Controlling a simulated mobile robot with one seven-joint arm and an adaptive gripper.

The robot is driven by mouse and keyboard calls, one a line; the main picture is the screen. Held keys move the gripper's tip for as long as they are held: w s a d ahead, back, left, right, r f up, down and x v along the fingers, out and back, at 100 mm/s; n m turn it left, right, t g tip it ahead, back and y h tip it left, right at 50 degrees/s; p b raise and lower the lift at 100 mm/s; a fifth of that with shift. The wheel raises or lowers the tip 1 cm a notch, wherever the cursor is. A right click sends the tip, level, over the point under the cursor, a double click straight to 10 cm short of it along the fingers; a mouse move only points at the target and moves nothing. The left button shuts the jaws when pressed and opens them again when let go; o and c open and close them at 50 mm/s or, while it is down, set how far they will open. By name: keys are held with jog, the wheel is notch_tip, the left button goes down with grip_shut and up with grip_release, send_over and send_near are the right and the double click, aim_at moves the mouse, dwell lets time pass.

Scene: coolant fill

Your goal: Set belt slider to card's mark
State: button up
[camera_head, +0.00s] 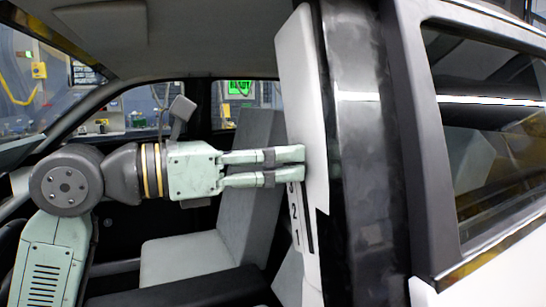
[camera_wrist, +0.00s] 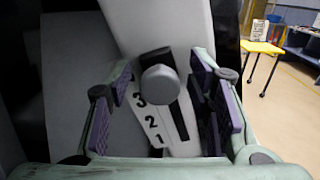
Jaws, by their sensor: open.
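The belt slider (camera_wrist: 160,84) is a grey rounded knob on a pale pillar panel. It stands at the upper end of a dark slot, beside or slightly above the 3 in the wrist view. The scale plate (camera_wrist: 150,132) carries 3, 2 and 1 from top to bottom; its lower part also shows in the head view (camera_head: 296,222). My gripper (camera_head: 301,166) is open, its fingertips at the panel. In the wrist view its purple-padded fingers stand on either side of the knob, with gaps. A small white card (camera_wrist: 259,30) stands on a yellow table, its mark too small to read.
The dark door pillar (camera_head: 352,150) rises right of the panel. A grey seat (camera_head: 250,180) lies behind and below my gripper. The yellow table (camera_wrist: 262,47) stands outside, far off. Open floor lies around it.

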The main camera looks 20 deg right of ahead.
jog(key=shift+c, duration=0.6)
grip_shut()
